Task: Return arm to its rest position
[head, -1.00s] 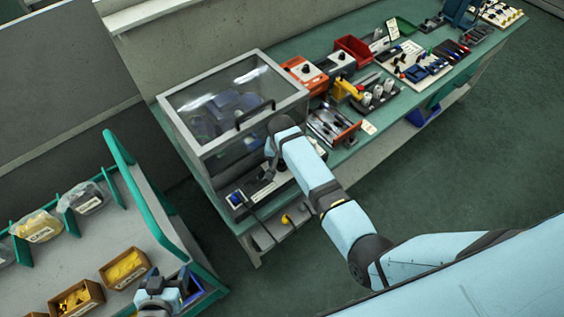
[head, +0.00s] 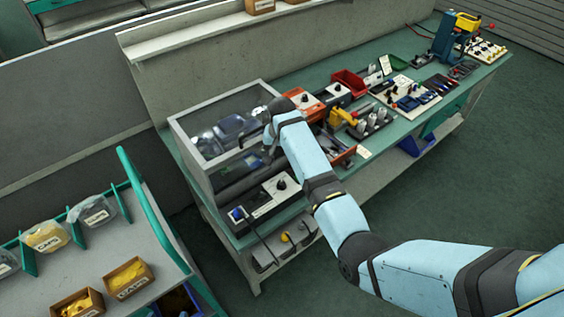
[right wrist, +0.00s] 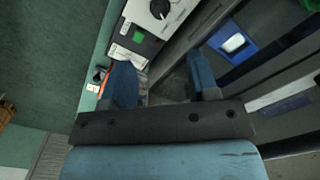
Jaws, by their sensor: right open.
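My right arm reaches in from the right in the head view. Its gripper (head: 269,150) is at the front of a grey-framed, clear-walled enclosure (head: 186,146), close to a dark handle. The wrist hides part of it, and I cannot tell whether it touches the handle. In the right wrist view the gripper (right wrist: 164,82) has its two blue fingers apart, with nothing seen between them. My left gripper is not in view.
A control box (head: 265,203) with a knob and blue button sits before the enclosure on the green bench (head: 405,122). An orange-faced unit (head: 304,101) and a red bin (head: 348,82) stand to its right. A cart (head: 75,265) with bins is at left. Floor is clear at right.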

